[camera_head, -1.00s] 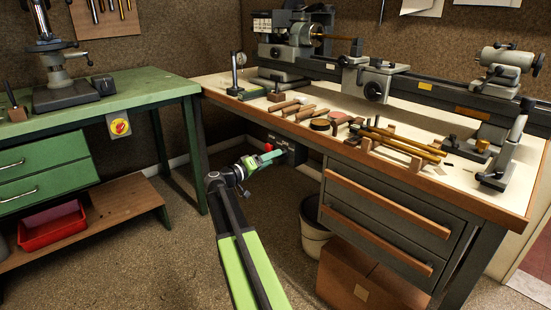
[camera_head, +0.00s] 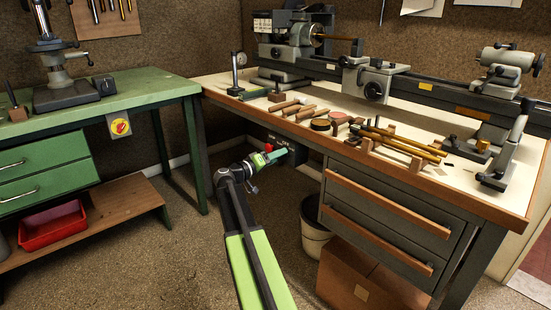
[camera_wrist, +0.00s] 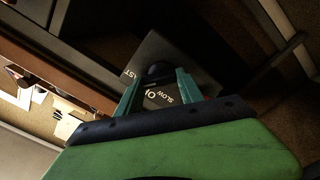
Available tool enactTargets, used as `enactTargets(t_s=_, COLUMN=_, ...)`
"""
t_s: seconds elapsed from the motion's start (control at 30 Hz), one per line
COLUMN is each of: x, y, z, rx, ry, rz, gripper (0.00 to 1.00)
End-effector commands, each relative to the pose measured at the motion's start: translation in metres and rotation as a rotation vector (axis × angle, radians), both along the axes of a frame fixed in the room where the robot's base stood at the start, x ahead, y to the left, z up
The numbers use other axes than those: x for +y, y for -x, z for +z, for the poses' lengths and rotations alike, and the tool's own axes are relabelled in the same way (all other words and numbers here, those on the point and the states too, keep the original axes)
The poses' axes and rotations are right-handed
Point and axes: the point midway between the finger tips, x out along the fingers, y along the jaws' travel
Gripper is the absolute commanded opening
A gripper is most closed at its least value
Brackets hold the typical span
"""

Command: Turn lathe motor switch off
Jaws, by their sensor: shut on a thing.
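The lathe motor switch box (camera_head: 296,151) is a dark unit under the front edge of the lathe bench, partly hidden by my gripper (camera_head: 277,155). In the wrist view the box (camera_wrist: 190,62) is dark grey and lettered, with parts of "FAST" and "SLOW" readable. A black rotary knob (camera_wrist: 157,71) stands on its face. The two green fingers of my gripper (camera_wrist: 158,83) sit either side of the knob and are shut on it. The knob's exact pointing direction is hard to tell.
The lathe (camera_head: 375,80) stands on the bench (camera_head: 245,93) above, with tools along the front edge. A bin (camera_head: 314,230) and a cardboard box (camera_head: 365,280) are below.

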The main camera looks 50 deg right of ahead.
Motion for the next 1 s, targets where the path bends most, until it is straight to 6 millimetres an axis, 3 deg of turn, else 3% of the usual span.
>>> enactTargets(t_s=0.03, x=0.018, y=0.001, z=0.0, rx=0.0, ry=0.0, rz=0.006, gripper=0.04)
enactTargets(t_s=0.1, x=0.008, y=-0.002, z=0.0, rx=0.001, ry=-0.001, rz=0.003, gripper=0.04)
enactTargets(t_s=0.37, x=0.003, y=-0.004, z=0.0, rx=0.064, ry=-0.003, rz=0.006, gripper=0.04)
enactTargets(t_s=1.0, x=0.001, y=-0.004, z=0.0, rx=0.529, ry=-0.036, rz=0.004, gripper=0.04)
